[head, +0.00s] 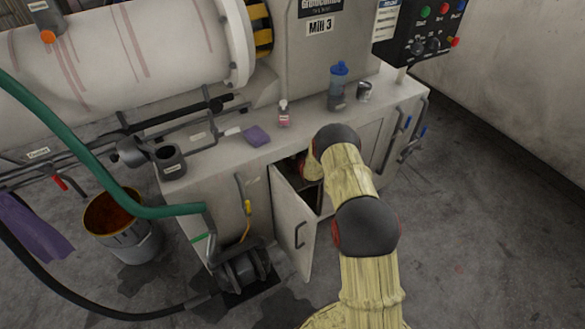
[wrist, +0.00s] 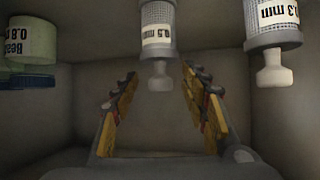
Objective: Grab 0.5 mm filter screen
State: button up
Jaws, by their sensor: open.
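The 0.5 mm filter screen (wrist: 157,22) is a grey mesh cylinder with an upside-down white label and a pale knob (wrist: 159,78). It shows at the top middle of the wrist view, partly cut off by the frame edge. My gripper (wrist: 157,80) is open inside the cabinet, one finger on each side of the knob. I see space between the knob and both fingers, and nothing is held. In the head view my arm reaches into the cabinet opening, and my gripper and the screen are hidden there.
A similar 0.3 mm screen (wrist: 272,25) hangs close on the right in the wrist view. A green bead container (wrist: 28,42) is at the left. The cabinet door (head: 295,225) stands open beside my arm. Several items, including a blue-capped bottle (head: 338,85), stand on the cabinet top.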

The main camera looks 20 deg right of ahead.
jog(key=c, duration=1)
jog(key=shift+c, duration=0.6)
jog(key=shift+s, duration=0.15)
grip_shut()
